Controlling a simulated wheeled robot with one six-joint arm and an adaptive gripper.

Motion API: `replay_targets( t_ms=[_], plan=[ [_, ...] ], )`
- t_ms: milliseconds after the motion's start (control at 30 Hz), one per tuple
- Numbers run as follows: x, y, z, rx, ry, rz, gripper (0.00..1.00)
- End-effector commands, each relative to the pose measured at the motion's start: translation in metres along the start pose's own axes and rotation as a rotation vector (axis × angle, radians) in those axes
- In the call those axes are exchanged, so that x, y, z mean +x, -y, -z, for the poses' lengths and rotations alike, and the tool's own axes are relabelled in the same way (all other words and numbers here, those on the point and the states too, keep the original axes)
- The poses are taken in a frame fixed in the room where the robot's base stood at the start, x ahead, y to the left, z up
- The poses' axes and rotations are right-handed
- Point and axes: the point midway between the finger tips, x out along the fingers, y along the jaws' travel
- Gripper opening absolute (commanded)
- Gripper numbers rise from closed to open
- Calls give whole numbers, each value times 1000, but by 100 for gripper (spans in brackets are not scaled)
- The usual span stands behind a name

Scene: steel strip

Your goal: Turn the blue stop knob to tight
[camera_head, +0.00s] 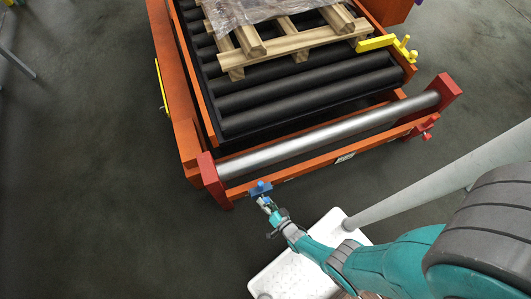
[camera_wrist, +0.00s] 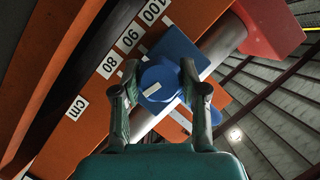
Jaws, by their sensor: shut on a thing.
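The blue stop knob (camera_wrist: 160,82) is a round knob with a white line on its face, on a blue block (camera_wrist: 176,48) at the orange rail. In the wrist view my gripper (camera_wrist: 160,88) has one finger on each side of the knob and is shut on it. In the head view my gripper (camera_head: 264,201) reaches the small blue knob (camera_head: 260,187) at the front of the conveyor frame. The white line on the knob's face runs tilted. Printed labels reading "tight" or "loose" cannot be made out.
A steel roller (camera_head: 330,130) spans the conveyor's front between red end blocks. A red knob (camera_head: 428,135) and a yellow stop (camera_head: 385,42) sit to the right. A wooden pallet (camera_head: 290,42) lies on black rollers.

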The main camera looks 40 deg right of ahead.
Motion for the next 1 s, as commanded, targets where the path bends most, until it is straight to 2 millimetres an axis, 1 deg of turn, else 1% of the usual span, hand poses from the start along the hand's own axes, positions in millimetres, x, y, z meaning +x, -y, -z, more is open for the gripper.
replay_targets(
  t_ms=[400,1000],
  plan=[
    [0,-1,1,107,-4,42,8],
    [0,-1,1,133,-4,53,8]
  ],
)
